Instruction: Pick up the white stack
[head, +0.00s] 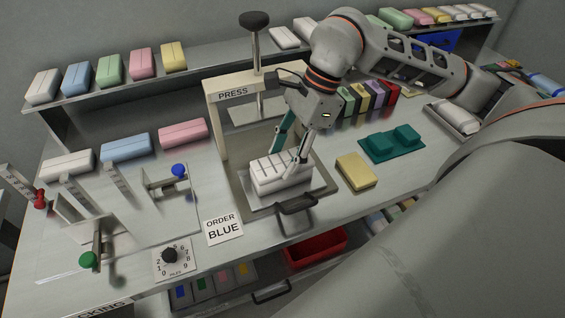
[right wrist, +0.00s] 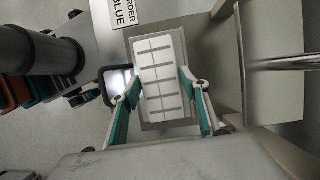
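The white stack (head: 270,183) lies on the grey tray (head: 262,208) in front of the press (head: 232,92), its top marked by a grid of grooves. It also shows in the right wrist view (right wrist: 160,75). My right gripper (head: 284,158) is over the stack with its fingers spread, one at the far long side and one at the near side. In the right wrist view the fingertips (right wrist: 160,82) overlap the stack's two long edges. Whether they touch it cannot be told. My left gripper is not in view.
A yellow block (head: 356,171) and a teal fixture (head: 392,143) stand to the right. A black handle (head: 296,204) sticks out in front of the tray. The press's frame and post stand close behind. Coloured blocks line the back shelf (head: 205,68). An order card (head: 223,228) reads BLUE.

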